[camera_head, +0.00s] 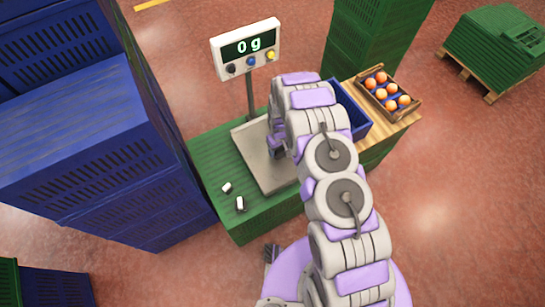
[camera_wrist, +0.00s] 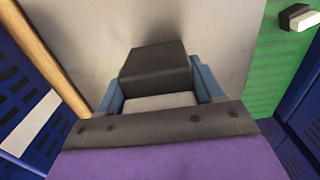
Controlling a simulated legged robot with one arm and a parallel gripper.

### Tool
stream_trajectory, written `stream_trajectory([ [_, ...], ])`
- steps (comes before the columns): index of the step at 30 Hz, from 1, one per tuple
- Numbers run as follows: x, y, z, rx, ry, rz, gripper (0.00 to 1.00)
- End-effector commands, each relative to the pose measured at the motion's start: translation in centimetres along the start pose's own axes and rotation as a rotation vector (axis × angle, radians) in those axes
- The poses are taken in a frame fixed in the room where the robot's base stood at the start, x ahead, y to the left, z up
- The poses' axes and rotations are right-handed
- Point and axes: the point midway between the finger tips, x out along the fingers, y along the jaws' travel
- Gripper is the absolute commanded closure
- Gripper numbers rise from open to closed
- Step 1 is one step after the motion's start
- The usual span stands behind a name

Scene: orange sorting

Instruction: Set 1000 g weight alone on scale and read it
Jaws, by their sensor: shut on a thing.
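The scale has a grey plate (camera_head: 254,160) on a green crate stand and a display (camera_head: 248,47) on a post that reads 0 g. My gripper (camera_wrist: 160,88) has its two blue fingers closed on the sides of a weight (camera_wrist: 155,62), a block with a dark part and a light grey part. The scale plate (camera_wrist: 225,30) fills the background behind it in the wrist view. I cannot read a mark on the weight. In the head view my arm hides the held weight and part of the plate. Two smaller black-and-white weights (camera_head: 226,188) (camera_head: 240,203) sit on the green stand, left of the plate.
A blue crate (camera_head: 352,112) stands right of the scale, partly behind my arm. Beside it a wooden tray (camera_head: 362,90) holds several oranges. Tall blue crate stacks (camera_head: 90,140) stand close on the left, and green crates (camera_head: 375,35) at the back.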

Motion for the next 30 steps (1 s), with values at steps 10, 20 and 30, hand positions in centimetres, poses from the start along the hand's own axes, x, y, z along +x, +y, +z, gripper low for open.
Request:
stream_trajectory([
  [10, 1.5, 0.5, -0.6, 0.0, -0.002, 0.004, 1.0],
  [20, 3.5, 0.5, -0.6, -0.001, 0.0, 0.004, 1.0],
  [30, 3.6, 0.7, -0.5, 0.0, 0.0, 0.002, 0.21],
])
